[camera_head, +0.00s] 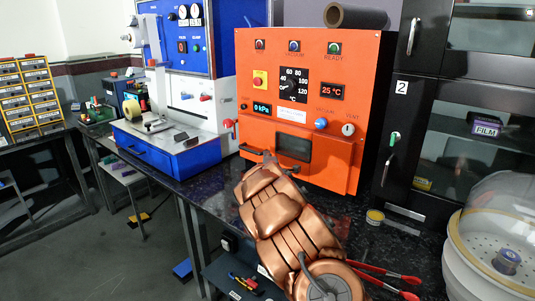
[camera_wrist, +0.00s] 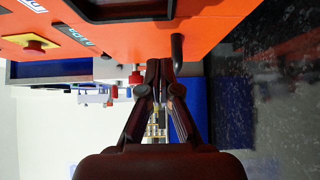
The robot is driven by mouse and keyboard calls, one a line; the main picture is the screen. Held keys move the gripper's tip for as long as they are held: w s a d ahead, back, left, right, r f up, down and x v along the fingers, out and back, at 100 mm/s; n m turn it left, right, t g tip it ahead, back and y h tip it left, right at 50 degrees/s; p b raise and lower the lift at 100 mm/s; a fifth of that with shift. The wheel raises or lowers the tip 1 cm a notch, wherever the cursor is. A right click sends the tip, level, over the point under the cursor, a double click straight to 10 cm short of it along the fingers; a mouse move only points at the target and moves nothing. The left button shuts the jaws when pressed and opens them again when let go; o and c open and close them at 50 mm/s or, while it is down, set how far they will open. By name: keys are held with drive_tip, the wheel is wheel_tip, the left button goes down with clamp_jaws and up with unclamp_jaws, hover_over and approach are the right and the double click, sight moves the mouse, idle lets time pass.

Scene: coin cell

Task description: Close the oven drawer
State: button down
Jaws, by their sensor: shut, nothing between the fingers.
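The orange oven (camera_head: 365,60) stands on the dark bench. Its drawer front (camera_head: 325,165) is low on the oven face, with a dark window. The drawer front appears to stand a little proud of the body; how far I cannot tell. My gripper (camera_head: 268,157) is shut and empty in front of the drawer's left part. In the wrist view its fingertips (camera_wrist: 158,64) are close beside a black handle end (camera_wrist: 177,52), near the orange face. Whether they touch is unclear.
A blue and white machine (camera_head: 180,145) stands left of the oven. A black cabinet (camera_head: 405,110) is close on the right. A small round tin (camera_head: 375,217), red-handled tool (camera_head: 400,278) and clear-domed vessel (camera_head: 500,235) sit at the bench's right.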

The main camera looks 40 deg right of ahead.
drive_tip(key=shift+v, duration=2.6)
drive_tip(key=shift+w+a, duration=0.1)
drive_tip(key=s+a+r+m+g+y+p, duration=0.2)
drive_tip(key=s+a+m+g+y+p, duration=0.3)
drive_tip(key=s+a, duration=0.85)
drive_tip(key=s+a+r+m+g+y+p, duration=0.15)
drive_tip(key=s+a+m+g, duration=0.45)
drive_tip(key=s+a, duration=0.8)
drive_tip(key=s+a+r+g+y+p, duration=0.1)
drive_tip(key=s+a+g, duration=0.2)
drive_tip(key=s+a, duration=0.4)
drive_tip(key=s+a+r+g+y+p, duration=0.1)
drive_tip(key=s+a, duration=0.6)
drive_tip(key=s, duration=0.7)
drive_tip(key=shift+s+a+r+m+g+y+p, duration=0.25)
drive_tip(key=shift+g+y+p, duration=0.35)
drive_tip(key=shift+g, duration=0.4)
drive_tip(key=shift+d, duration=0.1)
